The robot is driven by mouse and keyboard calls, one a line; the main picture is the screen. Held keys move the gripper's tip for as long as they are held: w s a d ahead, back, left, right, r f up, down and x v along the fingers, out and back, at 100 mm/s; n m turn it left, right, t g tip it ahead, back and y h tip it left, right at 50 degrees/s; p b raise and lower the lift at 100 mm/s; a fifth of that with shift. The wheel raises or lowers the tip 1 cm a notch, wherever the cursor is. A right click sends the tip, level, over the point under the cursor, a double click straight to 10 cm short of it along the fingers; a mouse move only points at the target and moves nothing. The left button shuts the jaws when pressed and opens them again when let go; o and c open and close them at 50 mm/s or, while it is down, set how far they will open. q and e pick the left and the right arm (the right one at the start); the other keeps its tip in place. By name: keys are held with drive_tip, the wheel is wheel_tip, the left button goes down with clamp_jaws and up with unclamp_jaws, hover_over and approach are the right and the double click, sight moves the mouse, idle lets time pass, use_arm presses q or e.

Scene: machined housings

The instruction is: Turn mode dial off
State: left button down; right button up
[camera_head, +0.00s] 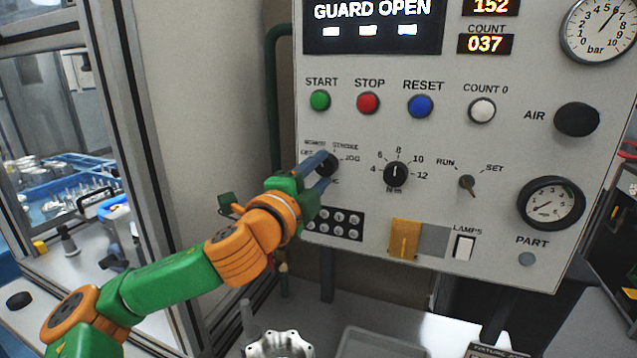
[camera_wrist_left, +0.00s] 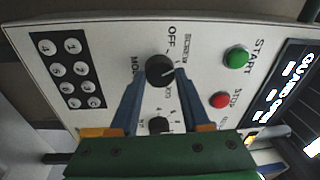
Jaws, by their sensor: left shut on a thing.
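The black mode dial (camera_head: 329,163) is at the lower left of the grey control panel, partly hidden by my fingers. In the left wrist view the mode dial (camera_wrist_left: 159,69) shows from the front, with OFF and other labels around it; this view is turned sideways. My left gripper (camera_head: 321,166) has its blue fingers at the panel, shut on the dial from both sides. The fingers also flank the dial in the left wrist view (camera_wrist_left: 160,79). I cannot clearly tell which label the dial's mark faces. My right gripper is not in view.
A black Nm dial (camera_head: 396,174) and a RUN/SET switch (camera_head: 467,184) sit to the right. The green START (camera_head: 320,100) and red STOP (camera_head: 368,103) buttons are above. A keypad (camera_head: 336,222) is just below. The display (camera_head: 373,27) reads GUARD OPEN.

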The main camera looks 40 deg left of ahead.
use_arm(q)
drive_tip(key=n+b, duration=0.1)
drive_tip(key=n, duration=0.3)
drive_tip(key=shift+y, duration=0.3)
drive_tip(key=shift+d+n+y+b, duration=0.1)
drive_tip(key=shift+n+y+b, duration=0.35)
drive_tip(key=shift+n, duration=1.75)
drive_tip(key=shift+r+n, duration=0.1)
drive_tip(key=shift+n, duration=0.2)
drive_tip(key=shift+c, duration=1.8)
unclamp_jaws()
drive_tip(key=shift+w, duration=0.1)
drive_tip(key=b+v, duration=0.3)
drive_tip(key=v, duration=0.4)
